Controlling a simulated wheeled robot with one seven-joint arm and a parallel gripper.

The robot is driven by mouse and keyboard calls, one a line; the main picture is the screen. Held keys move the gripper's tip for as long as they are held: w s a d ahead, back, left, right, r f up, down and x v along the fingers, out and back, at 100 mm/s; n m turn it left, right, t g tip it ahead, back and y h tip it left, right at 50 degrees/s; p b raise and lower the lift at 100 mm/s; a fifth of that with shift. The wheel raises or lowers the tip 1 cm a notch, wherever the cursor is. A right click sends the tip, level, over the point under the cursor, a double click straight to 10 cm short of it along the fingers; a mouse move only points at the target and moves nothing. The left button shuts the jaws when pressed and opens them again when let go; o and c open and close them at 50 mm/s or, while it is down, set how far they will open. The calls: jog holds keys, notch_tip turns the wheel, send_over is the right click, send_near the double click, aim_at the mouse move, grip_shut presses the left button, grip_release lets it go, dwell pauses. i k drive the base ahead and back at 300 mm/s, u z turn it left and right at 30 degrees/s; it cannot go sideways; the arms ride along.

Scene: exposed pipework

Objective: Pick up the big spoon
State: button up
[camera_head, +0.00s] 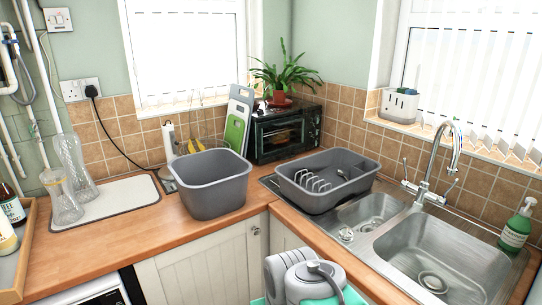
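I cannot make out a big spoon anywhere in this view. The grey dish rack (327,181) beside the sink has upright wire slots, and no spoon can be told in it. The grey basin (207,184) stands on the wooden counter left of the rack; its floor is hidden by its front wall. My gripper's fingers are not in view.
A tray (20,262) with bottles is at the left edge. A black oven (286,132) holds a potted plant (282,78). The steel sink (440,255), tap (436,165) and green soap bottle (517,228) are at right.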

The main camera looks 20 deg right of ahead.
aim_at(340, 173)
jog(key=u, duration=0.55)
jog(key=k, duration=1.25)
jog(key=u, duration=0.55)
jog(key=i, duration=1.05)
jog(key=z, duration=0.6)
jog(key=i, duration=1.05)
jog(key=z, duration=1.55)
jog(key=i, duration=0.65)
jog(key=z, duration=0.7)
